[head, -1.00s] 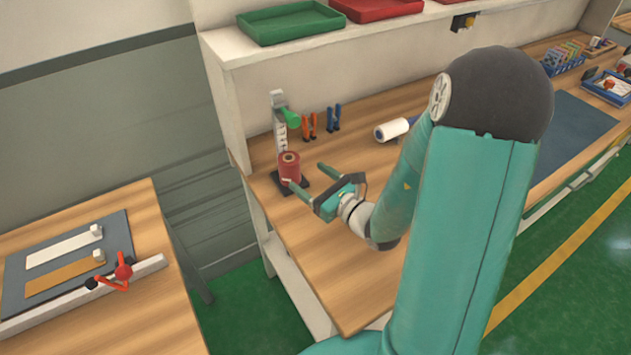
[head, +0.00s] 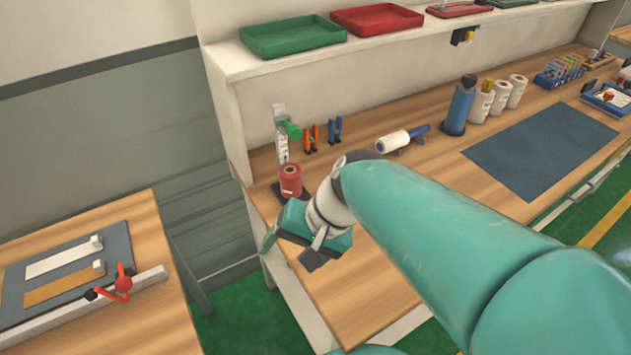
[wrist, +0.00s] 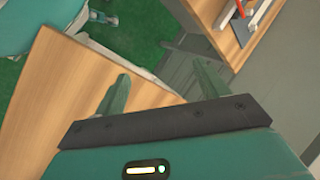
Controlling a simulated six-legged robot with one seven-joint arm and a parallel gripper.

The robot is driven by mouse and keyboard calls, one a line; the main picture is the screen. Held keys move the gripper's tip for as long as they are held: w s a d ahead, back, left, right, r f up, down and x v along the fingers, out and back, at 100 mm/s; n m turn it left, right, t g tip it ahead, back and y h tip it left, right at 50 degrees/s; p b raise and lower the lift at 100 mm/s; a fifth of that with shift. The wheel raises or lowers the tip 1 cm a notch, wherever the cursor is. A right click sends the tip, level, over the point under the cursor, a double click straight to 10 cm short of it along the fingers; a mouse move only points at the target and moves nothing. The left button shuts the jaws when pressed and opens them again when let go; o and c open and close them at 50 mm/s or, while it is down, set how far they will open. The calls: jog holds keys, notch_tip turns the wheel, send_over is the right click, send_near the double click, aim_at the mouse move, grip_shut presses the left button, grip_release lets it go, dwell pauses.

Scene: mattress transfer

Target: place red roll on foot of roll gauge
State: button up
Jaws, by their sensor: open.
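The red roll (head: 290,180) stands upright on the dark foot (head: 277,188) of the roll gauge. The gauge (head: 281,135) is a pale upright scale with a green part near its top, at the far left end of the workbench. My gripper (head: 287,256) is apart from the roll, in front of it at the bench's left front edge. In the wrist view my gripper (wrist: 160,90) has its two fingers spread with nothing between them. My gripper and wrist hide part of the foot in the head view.
Orange pliers (head: 312,138) and blue pliers (head: 335,131) stand behind. A white roll (head: 393,142) lies on a holder to the right. A shelf with a green tray (head: 293,35) hangs above. A second table (head: 150,235) stands left, across a gap.

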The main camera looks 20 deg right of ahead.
jog(key=s+d+r+n+t+h, duration=0.1)
jog(key=d+r+n+t+h, duration=0.2)
jog(key=d+r+n+h, duration=0.2)
jog(key=shift+d+r+t, duration=0.3)
jog(key=shift+d+r, duration=0.6)
jog(key=shift+d, duration=0.15)
